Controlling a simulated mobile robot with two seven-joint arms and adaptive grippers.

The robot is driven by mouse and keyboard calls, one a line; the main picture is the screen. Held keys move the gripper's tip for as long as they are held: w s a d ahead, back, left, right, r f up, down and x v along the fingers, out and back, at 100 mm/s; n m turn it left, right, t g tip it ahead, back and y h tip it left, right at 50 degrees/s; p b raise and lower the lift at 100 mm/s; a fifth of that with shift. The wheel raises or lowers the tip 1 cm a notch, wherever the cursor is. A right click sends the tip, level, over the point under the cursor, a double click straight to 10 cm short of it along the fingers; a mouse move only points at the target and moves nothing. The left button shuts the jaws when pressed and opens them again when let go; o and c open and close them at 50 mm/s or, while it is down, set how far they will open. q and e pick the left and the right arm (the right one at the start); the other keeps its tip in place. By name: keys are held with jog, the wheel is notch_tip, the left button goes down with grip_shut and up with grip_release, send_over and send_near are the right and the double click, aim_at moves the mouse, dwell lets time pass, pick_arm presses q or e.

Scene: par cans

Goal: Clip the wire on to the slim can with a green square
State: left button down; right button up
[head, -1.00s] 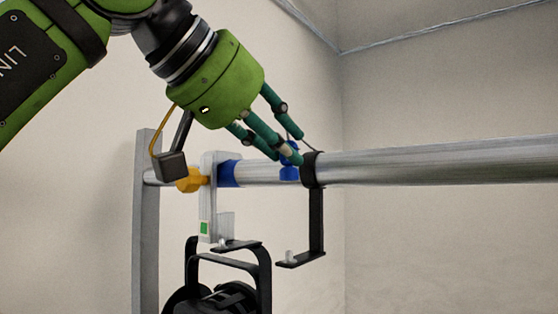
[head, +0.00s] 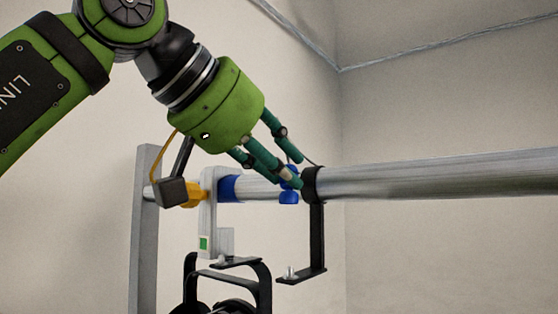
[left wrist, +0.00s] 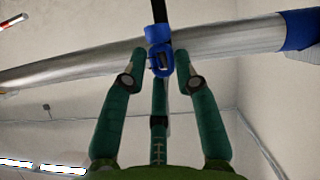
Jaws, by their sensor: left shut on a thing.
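My left gripper (head: 294,178) is at the metal bar, its teal fingers closed around a blue clip (head: 288,197) beside a black clamp. In the left wrist view, the blue clip (left wrist: 160,60) sits between the fingertips (left wrist: 161,64), against the bar. A small green square (head: 203,243) marks the pale bracket (head: 207,215) hanging from the bar at left. Below it is a black can (head: 215,307) in a black yoke (head: 265,278), mostly cut off by the frame's bottom. My right gripper is out of view.
The metal bar (head: 440,175) runs across to the right. A black clamp (head: 310,187) with an L-shaped hanger (head: 318,235) hangs from it. A blue band (head: 229,188) and yellow knob (head: 193,195) are near a grey post (head: 145,240). Open room lies right of the hanger.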

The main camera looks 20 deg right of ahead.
pick_arm(q)
jog(key=shift+f+b, duration=1.8)
jog(key=shift+f, duration=1.05)
jog(key=w+a+p, duration=0.2)
jog(key=w, duration=0.1)
jog(key=w+a+p, duration=0.2)
jog(key=w+a, duration=0.1)
jog(key=w+a+p, duration=0.2)
jog(key=w, duration=0.1)
jog(key=shift+a+f, duration=0.2)
dwell(1.2)
jog(key=shift+p, duration=0.6)
jog(key=shift+w+f, duration=0.1)
jog(key=shift+f, duration=0.1)
dwell(0.6)
jog(key=shift+p, duration=0.3)
jog(key=shift+f, duration=0.55)
dwell(0.6)
